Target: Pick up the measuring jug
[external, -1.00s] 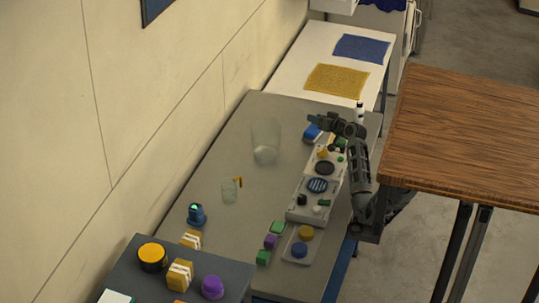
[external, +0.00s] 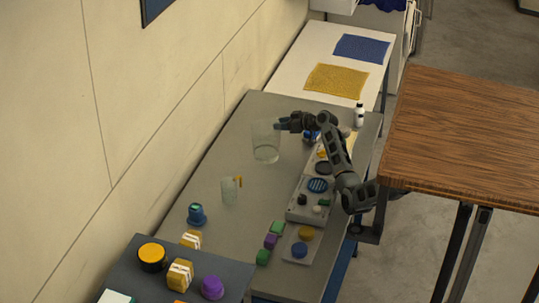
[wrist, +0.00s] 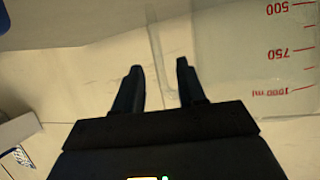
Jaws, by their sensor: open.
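The measuring jug (external: 266,150) is a clear vessel standing upright on the grey bench. In the wrist view the jug (wrist: 285,70) fills the upper right, with red marks reading 500, 750 and 1000 ml. My gripper (external: 282,124) is just right of the jug's upper part in the external view. In the wrist view the fingers of my gripper (wrist: 160,68) are apart, with nothing clamped. A faint clear strip, perhaps the jug's handle, shows between and beyond the fingertips. I cannot tell whether they touch it.
A smaller clear glass (external: 229,191) stands nearer on the bench (external: 215,235). Grey trays with coloured pieces (external: 299,212) line the right side. A blue-capped pot (external: 197,215) is at the near left. A white bottle (external: 360,115) stands at the far right. A wooden table (external: 470,140) is to the right.

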